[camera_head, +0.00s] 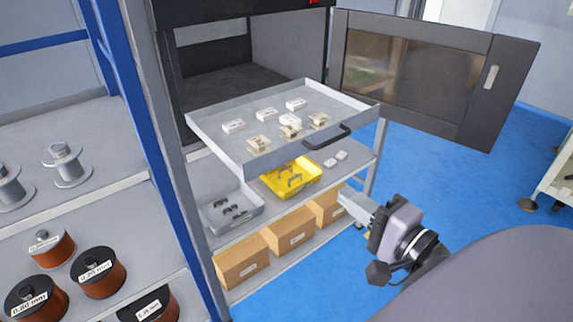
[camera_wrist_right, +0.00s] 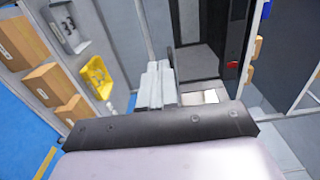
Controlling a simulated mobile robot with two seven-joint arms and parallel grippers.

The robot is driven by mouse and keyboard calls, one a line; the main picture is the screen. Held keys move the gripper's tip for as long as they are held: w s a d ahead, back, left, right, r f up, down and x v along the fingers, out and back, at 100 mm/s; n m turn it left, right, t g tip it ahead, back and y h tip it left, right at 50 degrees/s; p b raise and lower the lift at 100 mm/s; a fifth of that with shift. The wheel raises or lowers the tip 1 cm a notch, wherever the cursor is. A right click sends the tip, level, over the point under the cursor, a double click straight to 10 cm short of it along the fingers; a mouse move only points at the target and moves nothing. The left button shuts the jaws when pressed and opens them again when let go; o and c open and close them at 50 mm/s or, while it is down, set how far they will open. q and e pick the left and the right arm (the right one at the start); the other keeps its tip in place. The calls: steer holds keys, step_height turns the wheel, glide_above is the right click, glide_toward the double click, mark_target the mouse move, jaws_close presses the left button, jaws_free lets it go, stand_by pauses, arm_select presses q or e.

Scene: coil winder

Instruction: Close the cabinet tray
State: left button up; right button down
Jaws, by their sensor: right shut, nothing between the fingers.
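The grey cabinet tray (camera_head: 222,143) is pulled far out of the dark cabinet (camera_head: 215,62) in the head view. It holds several small white boxes and small bobbin-like parts. A black handle (camera_head: 327,141) is on its front face. My right gripper (camera_head: 345,197) is shut and empty, below and to the right of the handle, apart from the tray. Its fingers (camera_wrist_right: 157,84) also show in the right wrist view. My left gripper is not in view.
The cabinet's windowed door (camera_head: 430,78) stands open to the right. Below the tray, a shelf bears a yellow bin (camera_head: 272,188) and a grey bin (camera_head: 222,222); cardboard boxes (camera_head: 290,236) stand lower. A blue-posted rack with spools is at left. Blue floor is free at right.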

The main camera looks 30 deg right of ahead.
steer(key=shift+w+b, duration=0.7)
steer(key=shift+w, duration=0.55)
steer(key=p, duration=0.2)
glide_toward(290, 154)
steer(key=w, duration=0.5)
steer(key=shift+w+a, duration=0.1)
steer(key=shift+a, duration=0.1)
steer(key=shift+w, duration=0.8)
